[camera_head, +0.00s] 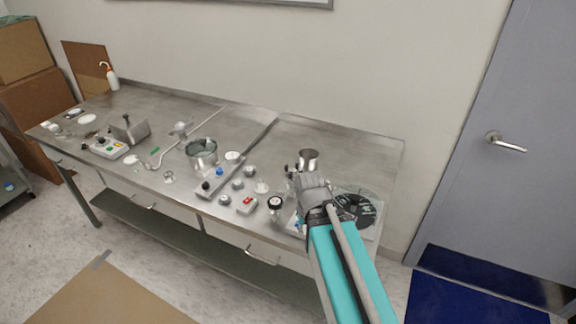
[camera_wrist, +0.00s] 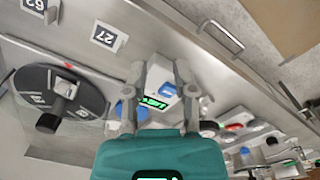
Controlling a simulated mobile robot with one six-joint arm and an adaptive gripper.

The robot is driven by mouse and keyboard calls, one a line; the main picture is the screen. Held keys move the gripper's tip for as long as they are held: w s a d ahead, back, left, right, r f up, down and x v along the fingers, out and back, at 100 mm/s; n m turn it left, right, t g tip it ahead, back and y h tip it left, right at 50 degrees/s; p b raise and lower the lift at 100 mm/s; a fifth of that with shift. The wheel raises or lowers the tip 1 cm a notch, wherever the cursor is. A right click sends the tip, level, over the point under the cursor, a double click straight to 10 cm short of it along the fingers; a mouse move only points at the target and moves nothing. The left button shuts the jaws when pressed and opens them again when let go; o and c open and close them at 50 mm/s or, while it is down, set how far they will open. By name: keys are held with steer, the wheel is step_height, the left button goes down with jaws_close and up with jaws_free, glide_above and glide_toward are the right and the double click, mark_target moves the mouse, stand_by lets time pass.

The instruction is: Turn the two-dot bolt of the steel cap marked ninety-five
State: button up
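My gripper (camera_head: 311,182) hangs over the right part of the steel bench, in front of a shiny steel cylinder (camera_head: 308,160). In the wrist view my gripper (camera_wrist: 160,66) has its two fingers apart. A white and blue device with a lit green display (camera_wrist: 155,103) shows between and below them; I see nothing gripped. A black round plate (camera_wrist: 50,92) with small labels and a dark central knob lies left of the fingers; it shows in the head view (camera_head: 355,208) right of my gripper. I cannot make out a ninety-five mark or a two-dot bolt in either view.
A grey control strip (camera_head: 222,175), a steel pot (camera_head: 202,152), a round gauge (camera_head: 275,203) and several small knobs stand left of my gripper. The bench's back right surface (camera_head: 365,150) is clear. A grey door (camera_head: 510,130) stands at right.

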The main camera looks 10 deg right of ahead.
steer(key=w+r+n+y+p, duration=0.1)
steer(key=w+r+n+p, duration=0.25)
steer(key=w, duration=0.35)
steer(key=w+r+n+y+p, duration=0.1)
steer(key=w+r+n+p, duration=0.25)
steer(key=w, duration=0.25)
steer(key=n+y+p, duration=0.3)
steer(key=n+p, duration=0.3)
steer(key=n, duration=0.6)
glide_toward(287, 166)
step_height(287, 166, up, 4)
steer(key=shift+w+d+f, duration=0.3)
steer(key=shift+w+d, duration=0.05)
steer(key=shift+d, duration=0.1)
steer(key=shift+f+b, duration=0.15)
steer(key=shift+b, duration=0.15)
steer(key=shift+h, duration=0.3)
steer(key=b+x, duration=1.2)
steer(key=x, duration=0.1)
steer(key=shift+s+a+f, duration=0.15)
steer(key=shift+s+a, duration=0.05)
